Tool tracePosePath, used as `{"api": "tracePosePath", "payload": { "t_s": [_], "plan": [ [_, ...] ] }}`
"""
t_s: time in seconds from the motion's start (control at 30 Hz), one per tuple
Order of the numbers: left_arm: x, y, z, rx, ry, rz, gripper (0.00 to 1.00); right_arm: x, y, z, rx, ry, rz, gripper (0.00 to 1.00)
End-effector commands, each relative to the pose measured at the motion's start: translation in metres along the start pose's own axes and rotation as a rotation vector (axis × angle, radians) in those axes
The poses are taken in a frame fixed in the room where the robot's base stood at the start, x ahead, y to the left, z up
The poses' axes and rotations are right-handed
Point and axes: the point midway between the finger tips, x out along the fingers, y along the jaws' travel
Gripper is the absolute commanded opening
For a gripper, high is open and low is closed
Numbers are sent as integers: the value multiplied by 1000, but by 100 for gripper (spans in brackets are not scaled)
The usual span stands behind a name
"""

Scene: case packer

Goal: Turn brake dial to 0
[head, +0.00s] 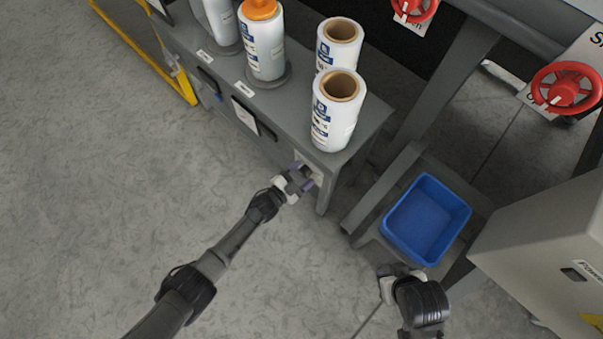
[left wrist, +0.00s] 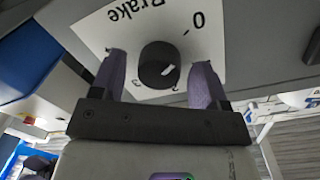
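The brake dial (left wrist: 158,65) is a round black knob with a short white pointer mark, in the left wrist view. It sits on a white plate (left wrist: 150,28) marked "Brake", with a 0 at the upper right and other numerals partly hidden. The pointer mark lies on the knob's right side, not lined up with the 0. My left gripper (left wrist: 161,62) is open, its purple fingers on either side of the knob; contact cannot be told. In the head view my left gripper (head: 301,178) is at the grey bench's front face and hides the dial. My right gripper (head: 388,284) is near the blue bin, its fingers unclear.
The grey bench (head: 290,103) carries white film rolls (head: 334,112) and a bottle with an orange cap (head: 262,45). A blue bin (head: 427,220) stands right of the bench. Red handwheels (head: 567,88) are at the upper right.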

Motion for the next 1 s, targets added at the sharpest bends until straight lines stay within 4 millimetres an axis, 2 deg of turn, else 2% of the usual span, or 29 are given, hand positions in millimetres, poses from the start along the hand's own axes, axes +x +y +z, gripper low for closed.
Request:
{"api": "tracePosePath", "payload": {
  "t_s": [0.23,0.37,0.8,1.0],
  "plan": [
    [-1,0,0,1,-1,0,68,-1,-2,-1,6,1,-4,43],
    [-12,-1,-1,0,-2,1,68,-7,-2,-3,8,1,-6,43],
    [-95,-1,-2,0,-3,1,68,-38,0,-12,6,1,-5,43],
    [-122,-1,-1,0,-2,0,68,-44,2,-14,0,0,0,43]
  ]
}}
